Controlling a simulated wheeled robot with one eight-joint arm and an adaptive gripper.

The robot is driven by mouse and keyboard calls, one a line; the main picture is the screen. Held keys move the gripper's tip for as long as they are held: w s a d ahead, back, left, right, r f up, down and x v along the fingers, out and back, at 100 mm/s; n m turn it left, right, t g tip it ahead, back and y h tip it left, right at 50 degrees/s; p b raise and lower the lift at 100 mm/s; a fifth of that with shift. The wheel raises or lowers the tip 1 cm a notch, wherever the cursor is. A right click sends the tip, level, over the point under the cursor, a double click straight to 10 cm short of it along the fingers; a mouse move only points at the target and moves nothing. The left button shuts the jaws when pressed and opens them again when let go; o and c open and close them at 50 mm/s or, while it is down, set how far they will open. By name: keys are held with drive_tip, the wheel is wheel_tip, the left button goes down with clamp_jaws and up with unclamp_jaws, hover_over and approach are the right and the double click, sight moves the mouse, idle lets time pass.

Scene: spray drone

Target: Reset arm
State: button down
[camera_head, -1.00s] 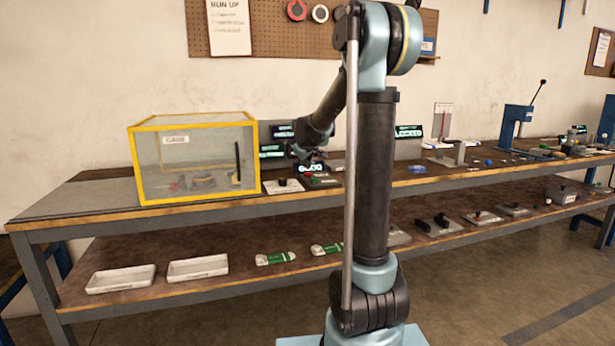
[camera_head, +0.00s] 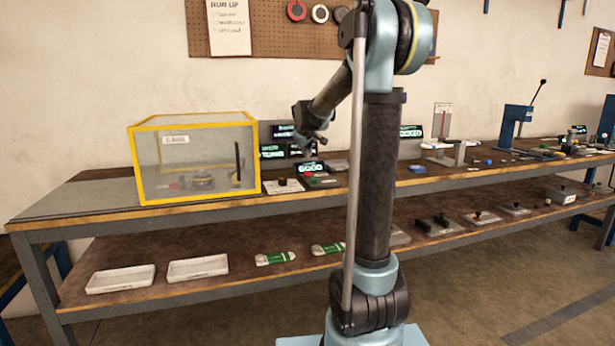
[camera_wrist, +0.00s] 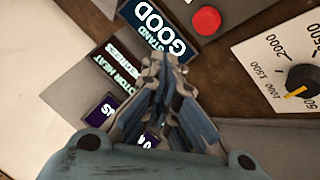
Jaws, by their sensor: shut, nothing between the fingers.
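My gripper (camera_wrist: 152,65) is shut and empty in the wrist view, with its fingertips together in front of a display that reads GOOD (camera_wrist: 160,28). In the head view my gripper (camera_head: 325,141) hangs from my arm above the bench, in front of the lit displays. A red button (camera_wrist: 206,20) and a dial plate with a black knob (camera_wrist: 301,80) lie to the right of the fingertips in the wrist view. The dial plate (camera_head: 283,186) also shows on the bench in the head view. My fingers hide part of the displays.
A yellow-framed clear cage (camera_head: 192,122) stands on the workbench (camera_head: 95,196) left of my gripper, with a device inside. White trays (camera_head: 120,279) and green-and-white packs (camera_head: 275,258) lie on the lower shelf. A blue press (camera_head: 515,125) stands at the right. My arm hides some of the bench.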

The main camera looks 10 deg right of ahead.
drive_tip(key=shift+m+g, duration=0.7)
drive_tip(key=shift+m, duration=0.1)
drive_tip(key=s+d, duration=0.1)
drive_tip(key=s, duration=0.2)
drive_tip(key=s+d+f, duration=0.1)
drive_tip(key=s, duration=0.3)
drive_tip(key=s+d+f, duration=0.1)
drive_tip(key=s, duration=0.3)
drive_tip(key=shift+s, duration=0.1)
drive_tip(key=s+f+m+g, duration=0.2)
drive_tip(key=s+f, duration=0.4)
drive_tip(key=s, duration=0.7)
drive_tip(key=s+d+f+m+g, duration=0.1)
drive_tip(key=s+f+m, duration=0.1)
drive_tip(key=s+f, duration=0.5)
drive_tip(key=s+d+f+m+g+y, duration=0.1)
drive_tip(key=s+f, duration=0.5)
drive_tip(key=s, duration=1.3)
drive_tip(key=shift+s+d+f+m+g, duration=0.25)
drive_tip(key=shift+m+g, duration=0.15)
drive_tip(key=shift+g, duration=0.4)
drive_tip(key=shift+w, duration=0.1)
drive_tip(key=shift+w+f, duration=0.2)
drive_tip(key=shift+w, duration=0.15)
drive_tip(key=c, duration=2.4)
unclamp_jaws()
